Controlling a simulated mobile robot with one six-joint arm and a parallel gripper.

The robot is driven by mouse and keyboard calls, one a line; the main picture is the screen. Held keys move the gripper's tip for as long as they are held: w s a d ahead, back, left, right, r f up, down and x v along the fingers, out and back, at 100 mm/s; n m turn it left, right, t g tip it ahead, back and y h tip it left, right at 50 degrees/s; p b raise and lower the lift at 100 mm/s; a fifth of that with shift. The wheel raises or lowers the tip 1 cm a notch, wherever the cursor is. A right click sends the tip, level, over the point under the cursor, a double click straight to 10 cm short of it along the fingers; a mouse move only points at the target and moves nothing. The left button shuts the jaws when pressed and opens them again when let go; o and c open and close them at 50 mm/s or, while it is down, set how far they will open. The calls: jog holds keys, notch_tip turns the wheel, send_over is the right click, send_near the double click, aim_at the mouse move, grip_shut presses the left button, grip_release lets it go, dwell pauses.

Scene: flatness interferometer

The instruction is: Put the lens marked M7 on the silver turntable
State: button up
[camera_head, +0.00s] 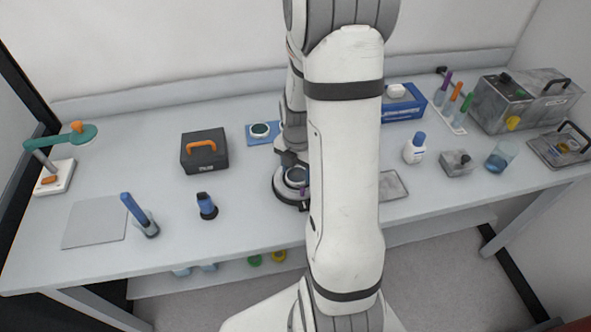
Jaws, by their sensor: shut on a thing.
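My gripper (292,160) points down beside my white arm, near the middle of the bench, and is partly hidden by the arm. It is shut on a small round lens (296,176) with a bluish face. The lens is at or just above a round dark-based turntable (284,197); I cannot tell whether they touch. My arm hides the turntable's right side. Another round, dark green-faced piece with a pale rim (260,129) lies on a blue mat (252,140) behind. No M7 marking is readable at this size.
A black case with an orange handle (204,153) and a dark blue-topped piece (207,207) stand left. The bench front between the case and turntable is clear.

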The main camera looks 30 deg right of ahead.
aim_at(297, 174)
jog(key=shift+s+a+f+b, duration=0.15)
jog(key=shift+s+f+b, duration=0.25)
jog(key=shift+f, duration=0.2)
jog(key=o, duration=1)
jog(key=shift+f, duration=0.15)
jog(key=shift+w+r+p, duration=0.15)
jog(key=shift+r+p, duration=0.35)
jog(key=shift+r, duration=0.05)
notch_tip(297, 174, up, 11)
jog(key=s+a+r+m+t, duration=0.1)
jog(key=s+a+r+m, duration=0.2)
jog(key=m, duration=0.5)
jog(key=s+a+r+m+t, duration=0.1)
jog(key=s+a+r+m, duration=0.2)
jog(key=s+a+m, duration=0.2)
jog(key=s+a+r+m+t, duration=0.1)
jog(key=s+a+r+m, duration=0.2)
jog(key=m, duration=0.7)
jog(key=shift+s+a+r+m, duration=0.2)
jog(key=shift+s+a+m, duration=0.25)
jog(key=shift+a, duration=0.2)
